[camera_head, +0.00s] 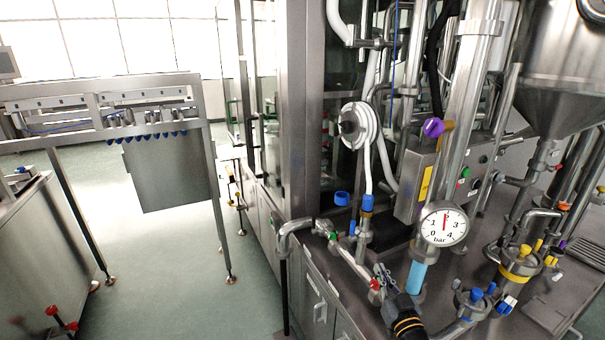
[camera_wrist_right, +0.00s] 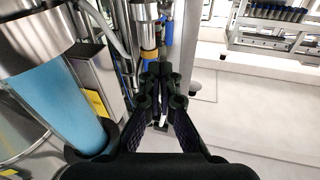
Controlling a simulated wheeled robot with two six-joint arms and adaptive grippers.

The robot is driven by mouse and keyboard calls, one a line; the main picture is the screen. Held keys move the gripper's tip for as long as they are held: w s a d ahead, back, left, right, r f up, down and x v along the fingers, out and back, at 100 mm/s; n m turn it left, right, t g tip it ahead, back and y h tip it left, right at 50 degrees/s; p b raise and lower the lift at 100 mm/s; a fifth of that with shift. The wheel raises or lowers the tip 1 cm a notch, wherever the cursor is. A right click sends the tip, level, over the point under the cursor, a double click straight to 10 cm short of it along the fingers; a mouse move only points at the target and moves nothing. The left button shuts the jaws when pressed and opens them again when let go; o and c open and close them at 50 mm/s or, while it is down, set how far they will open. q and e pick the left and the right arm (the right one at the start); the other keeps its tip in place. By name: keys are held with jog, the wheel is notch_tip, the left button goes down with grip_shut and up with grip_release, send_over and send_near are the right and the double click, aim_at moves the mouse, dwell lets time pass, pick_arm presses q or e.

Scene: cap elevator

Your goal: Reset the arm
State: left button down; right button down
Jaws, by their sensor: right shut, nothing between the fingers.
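My right gripper (camera_head: 383,277) comes in from the bottom of the head view, in front of the pressure gauge (camera_head: 444,224) and left of the light-blue tube (camera_head: 416,277) below it. In the right wrist view the gripper's black fingers (camera_wrist_right: 163,82) meet at their tips and hold nothing. The light-blue tube stands close on the left there (camera_wrist_right: 67,105), apart from the fingers. My left gripper is not in either view.
A steel machine cabinet (camera_head: 298,120) with pipes stands in the middle. A control box (camera_head: 416,187) and a steel funnel (camera_head: 563,75) stand on the right. A metal rack (camera_head: 100,130) is at the left, with open floor (camera_head: 180,270) between.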

jog(key=s+a+f+g+h, duration=0.1)
jog(key=s+f+g, duration=0.35)
jog(key=s, duration=0.55)
jog(key=s+a+f+g, duration=0.1)
jog(key=s+f+g, duration=0.2)
jog(key=s+g, duration=0.45)
jog(key=s+a+f+g+h, duration=0.1)
jog(key=s+f+g, duration=0.25)
jog(key=s, duration=0.75)
jog(key=s+d+f+g, duration=0.1)
jog(key=s+d+f, duration=0.1)
jog(key=f, duration=1.3)
jog(key=s+d+f, duration=0.1)
jog(key=f, duration=1.3)
jog(key=s+d+f+g, duration=0.1)
jog(key=s+f, duration=1.3)
jog(key=s, duration=0.3)
jog(key=shift+s+d, duration=0.15)
jog(key=shift+s, duration=0.25)
